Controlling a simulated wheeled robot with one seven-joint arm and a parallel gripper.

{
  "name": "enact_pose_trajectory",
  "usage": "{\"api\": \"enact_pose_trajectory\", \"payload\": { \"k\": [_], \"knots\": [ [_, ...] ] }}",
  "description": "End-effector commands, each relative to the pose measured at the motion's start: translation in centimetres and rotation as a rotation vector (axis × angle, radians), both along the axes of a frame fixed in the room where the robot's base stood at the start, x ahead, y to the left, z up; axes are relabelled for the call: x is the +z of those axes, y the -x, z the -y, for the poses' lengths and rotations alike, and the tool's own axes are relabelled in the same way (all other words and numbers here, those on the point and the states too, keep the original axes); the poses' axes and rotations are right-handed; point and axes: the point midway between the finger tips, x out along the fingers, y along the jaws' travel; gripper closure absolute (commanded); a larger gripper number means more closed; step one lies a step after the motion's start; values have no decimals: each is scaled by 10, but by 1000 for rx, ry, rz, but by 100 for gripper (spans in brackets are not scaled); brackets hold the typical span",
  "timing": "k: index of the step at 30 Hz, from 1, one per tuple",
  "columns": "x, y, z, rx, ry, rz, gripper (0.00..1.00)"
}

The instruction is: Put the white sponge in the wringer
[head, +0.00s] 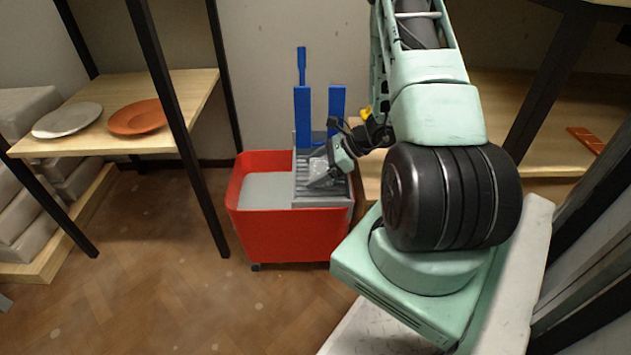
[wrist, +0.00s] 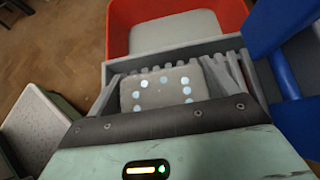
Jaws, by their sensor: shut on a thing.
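The white sponge (wrist: 165,90), pale with round light spots, sits between the fingers of my gripper in the wrist view. My gripper (head: 322,174) is shut on it at the wringer. The grey wringer (head: 305,200) has ribbed walls and two upright blue parts and is mounted over the right side of the red bucket. In the wrist view the wringer's grey rim (wrist: 122,68) and ribs surround the sponge on the far side and the sides. The sponge's near edge is hidden by my gripper. I cannot tell whether the sponge touches the wringer's floor.
The red bucket (head: 290,238) stands on the floor and has a pale grey surface inside. A wooden shelf (head: 195,88) at left carries a grey plate (head: 67,120) and an orange plate (head: 138,117). Black shelf posts stand on both sides. The floor in front of the bucket is clear.

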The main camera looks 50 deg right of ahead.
Motion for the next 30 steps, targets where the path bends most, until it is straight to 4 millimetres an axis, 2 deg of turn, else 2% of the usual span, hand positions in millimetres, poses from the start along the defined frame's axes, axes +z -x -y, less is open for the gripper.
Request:
{"api": "enact_pose_trajectory", "payload": {
  "k": [3, 6, 18, 19, 20, 30],
  "knots": [
    [-21, 0, 0, 0, -2, -1, 39],
    [-32, 0, 0, -1, -1, -1, 39],
    [-35, 0, 0, -1, -1, -1, 39],
    [-34, 0, 0, -1, -1, -1, 6],
    [-34, 0, 0, -1, 0, 0, 0],
    [-26, 2, 3, -4, 1, -1, 0]
  ]
}}
